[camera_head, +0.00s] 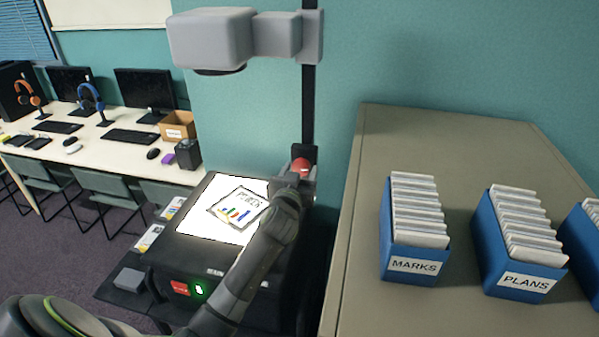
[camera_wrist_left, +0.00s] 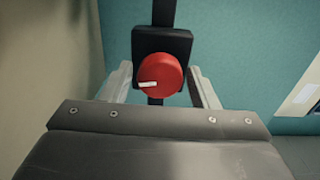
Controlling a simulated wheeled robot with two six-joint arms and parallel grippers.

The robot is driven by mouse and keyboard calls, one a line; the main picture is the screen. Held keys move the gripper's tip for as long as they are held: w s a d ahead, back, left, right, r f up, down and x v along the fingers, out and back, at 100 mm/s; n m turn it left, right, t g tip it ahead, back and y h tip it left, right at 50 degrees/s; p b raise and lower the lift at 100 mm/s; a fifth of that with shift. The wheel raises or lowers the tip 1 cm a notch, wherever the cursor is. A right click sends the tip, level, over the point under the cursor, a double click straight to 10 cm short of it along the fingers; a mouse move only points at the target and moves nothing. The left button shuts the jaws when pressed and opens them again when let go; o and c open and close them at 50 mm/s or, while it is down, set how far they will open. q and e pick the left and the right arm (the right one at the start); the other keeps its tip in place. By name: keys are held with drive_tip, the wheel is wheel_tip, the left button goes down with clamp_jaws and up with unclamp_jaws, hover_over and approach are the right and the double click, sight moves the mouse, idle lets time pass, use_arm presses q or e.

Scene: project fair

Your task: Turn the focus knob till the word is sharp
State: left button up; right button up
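The red focus knob (camera_head: 301,166) sits on a black block on the projector's dark post. In the left wrist view the knob (camera_wrist_left: 161,72) faces me, its white pointer mark aimed left and slightly down. My left gripper (camera_head: 297,180) is at the knob in the head view. In the wrist view its fingers stand on either side of the knob with gaps showing, so it is open. A transparency (camera_head: 239,207) with a small word and coloured bars lies on the lit projector stage (camera_head: 190,217). No projected word shows. My right gripper is out of view.
The grey projector head (camera_head: 212,38) overhangs the stage. A beige cabinet top (camera_head: 370,150) at right carries blue card boxes, including MARKS (camera_head: 413,262) and PLANS (camera_head: 522,281). A desk (camera_head: 105,150) with monitors and headphones stands at left. The white screen (camera_head: 110,12) is mostly cut off.

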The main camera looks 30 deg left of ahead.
use_arm(q)
drive_tip(key=c, duration=0.7)
drive_tip(key=shift+m+p, duration=0.6)
drive_tip(key=shift+m, duration=2.2)
drive_tip(key=o, duration=1)
drive_tip(key=shift+r, duration=0.1)
wheel_tip(320, 180, up, 10)
drive_tip(key=b, duration=0.2)
drive_tip(key=shift+s+f, duration=0.1)
drive_tip(key=shift+f, duration=0.15)
